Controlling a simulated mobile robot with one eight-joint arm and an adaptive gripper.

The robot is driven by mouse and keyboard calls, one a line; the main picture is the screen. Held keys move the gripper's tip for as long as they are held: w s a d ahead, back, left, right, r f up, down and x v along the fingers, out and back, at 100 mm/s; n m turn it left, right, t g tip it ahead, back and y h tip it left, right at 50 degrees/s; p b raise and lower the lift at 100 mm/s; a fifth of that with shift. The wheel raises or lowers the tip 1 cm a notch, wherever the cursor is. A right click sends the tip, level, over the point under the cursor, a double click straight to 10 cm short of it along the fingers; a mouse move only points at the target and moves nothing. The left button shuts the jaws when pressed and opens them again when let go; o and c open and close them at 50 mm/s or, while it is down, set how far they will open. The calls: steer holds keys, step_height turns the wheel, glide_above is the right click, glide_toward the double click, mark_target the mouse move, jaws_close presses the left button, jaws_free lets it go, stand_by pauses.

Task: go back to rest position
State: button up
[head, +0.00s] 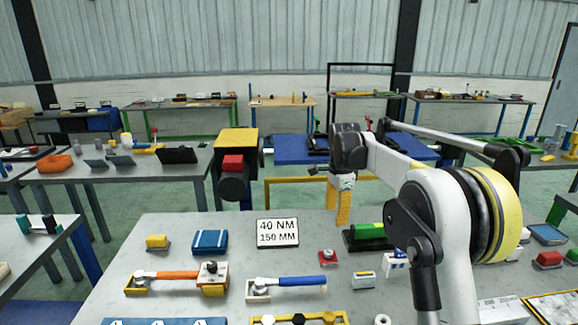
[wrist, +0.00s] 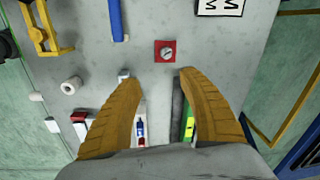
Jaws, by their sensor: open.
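My gripper (head: 343,210) hangs fingers-down above the back part of the grey worktable, with my white and yellow arm reaching in from the right. In the wrist view its two ribbed yellow fingers (wrist: 160,76) are spread apart with nothing held between them. A red square piece with a round dial (head: 328,258) lies on the table; in the wrist view it shows just beyond the fingertips (wrist: 166,51). A green block in a dark holder (head: 369,233) stands right of the gripper in the head view; part of it shows between the fingers (wrist: 188,125).
The worktable (head: 165,226) holds a sign reading 40 NM 150 MM (head: 277,232), an orange-handled tool (head: 172,276), a blue-handled tool (head: 292,281), a blue box (head: 210,241) and a yellow block (head: 157,241). A yellow-topped post (head: 236,140) stands behind. Other benches line the wall.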

steer(key=s+r+n+t+b, duration=0.15)
steer(key=s+r+n, duration=0.25)
steer(key=s, duration=0.7)
steer(key=s+r+n+t, duration=0.2)
steer(key=s+r+n, duration=0.3)
steer(key=s, duration=0.5)
steer(key=s+f+n+t, duration=0.1)
steer(key=s+f+n, duration=0.2)
steer(key=s, duration=0.6)
steer(key=s+f+n+t+b, duration=0.1)
steer(key=s+f+n+t, duration=0.1)
steer(key=s+f, duration=0.4)
steer(key=s+n, duration=0.1)
steer(key=s, duration=0.2)
steer(key=shift+a+f+n, duration=0.2)
steer(key=shift+n, duration=0.2)
